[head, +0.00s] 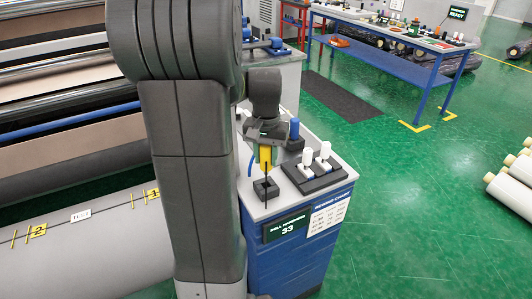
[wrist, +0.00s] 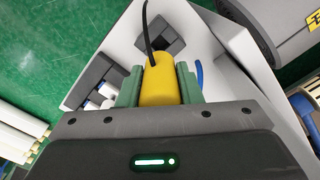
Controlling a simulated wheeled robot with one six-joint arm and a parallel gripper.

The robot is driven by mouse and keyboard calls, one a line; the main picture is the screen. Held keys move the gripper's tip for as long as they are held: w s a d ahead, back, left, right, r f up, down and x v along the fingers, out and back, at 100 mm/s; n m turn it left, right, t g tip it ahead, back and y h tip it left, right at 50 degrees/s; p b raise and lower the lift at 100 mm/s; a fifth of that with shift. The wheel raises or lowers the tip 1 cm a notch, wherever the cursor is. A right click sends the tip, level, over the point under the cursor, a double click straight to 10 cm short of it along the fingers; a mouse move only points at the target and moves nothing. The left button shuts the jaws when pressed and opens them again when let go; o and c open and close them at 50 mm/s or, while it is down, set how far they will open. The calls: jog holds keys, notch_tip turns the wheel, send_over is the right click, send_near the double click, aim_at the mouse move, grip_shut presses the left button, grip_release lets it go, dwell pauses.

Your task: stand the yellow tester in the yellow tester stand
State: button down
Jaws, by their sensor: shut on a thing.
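My gripper (wrist: 161,86) is shut on the yellow tester (wrist: 160,79), with a green finger on each side of it in the wrist view. In the head view the tester (head: 265,157) is upright above the front part of the blue cabinet's top. A black cable runs from its end. A small dark block-shaped stand (head: 266,188) sits on the cabinet top just below the tester; it also shows in the wrist view (wrist: 156,36) beyond the tester. I cannot tell whether the tester touches it. My arm hides part of the cabinet.
The blue cabinet (head: 305,255) has a grey top. A dark holder (head: 314,179) with white-topped items stands right of the stand, and a blue-topped item (head: 294,130) stands behind. A large grey roll (head: 95,245) lies at left. Green floor (head: 430,220) is open at right.

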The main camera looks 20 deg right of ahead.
aim_at(266, 173)
jog(key=shift+f+b, duration=0.45)
jog(key=shift+f, duration=0.65)
jog(key=shift+f+b, duration=1.05)
jog(key=shift+f, duration=1.1)
dwell(1.0)
jog(key=c, duration=0.9)
grip_release()
jog(key=shift+c, duration=0.2)
jog(key=shift+r, duration=0.1)
notch_tip(266, 173, up, 14)
jog(key=shift+f, duration=0.15)
jog(key=shift+f, duration=0.15)
notch_tip(266, 173, down, 14)
jog(key=shift+r, duration=0.45)
